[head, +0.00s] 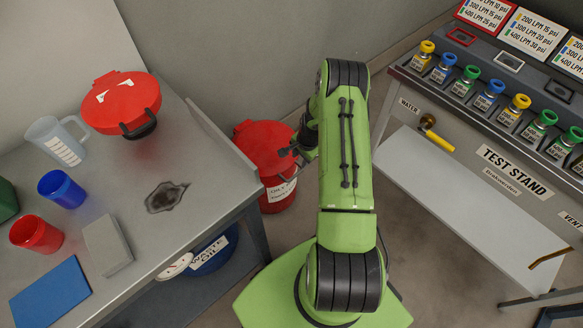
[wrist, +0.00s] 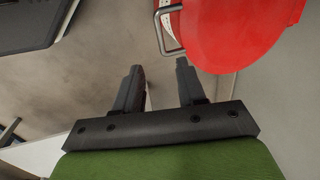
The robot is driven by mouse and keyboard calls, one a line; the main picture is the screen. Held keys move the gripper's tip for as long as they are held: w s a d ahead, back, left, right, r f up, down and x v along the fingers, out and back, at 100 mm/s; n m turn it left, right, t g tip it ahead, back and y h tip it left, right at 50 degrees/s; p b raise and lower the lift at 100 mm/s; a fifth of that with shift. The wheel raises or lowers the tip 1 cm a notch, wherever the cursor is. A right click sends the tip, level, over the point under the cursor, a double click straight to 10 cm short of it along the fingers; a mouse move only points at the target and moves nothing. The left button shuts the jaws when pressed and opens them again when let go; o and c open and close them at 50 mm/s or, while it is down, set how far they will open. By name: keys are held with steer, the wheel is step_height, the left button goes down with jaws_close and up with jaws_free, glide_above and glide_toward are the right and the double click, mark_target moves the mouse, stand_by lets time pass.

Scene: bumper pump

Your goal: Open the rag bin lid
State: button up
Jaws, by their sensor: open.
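The red rag bin (head: 277,201) stands on the floor between the bench and the test stand, with a partly hidden white label on its front. Its round red lid (head: 258,143) is down. In the wrist view the lid (wrist: 245,30) fills the upper right, and a grey metal loop handle (wrist: 160,32) sticks out from its edge. My gripper (wrist: 158,78) is open and empty, its two fingers pointing toward the handle but apart from it. In the head view my arm hides the bin's right side and part of my gripper.
A blue waste oil container (head: 212,255) sits beneath. The test stand (head: 480,150) with several bottles is at right.

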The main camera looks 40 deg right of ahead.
mark_target(294, 176)
steer(key=w+f+b, duration=0.1)
steer(key=f, duration=0.4)
steer(key=f+b, duration=0.2)
steer(key=f, duration=0.2)
steer(key=w+f+b, duration=0.1)
steer(key=f+b, duration=0.1)
steer(key=f, duration=0.3)
steer(key=shift+w+a+f, duration=0.2)
steer(key=shift+w+f, duration=0.1)
steer(key=shift+w, duration=0.05)
jaws_close()
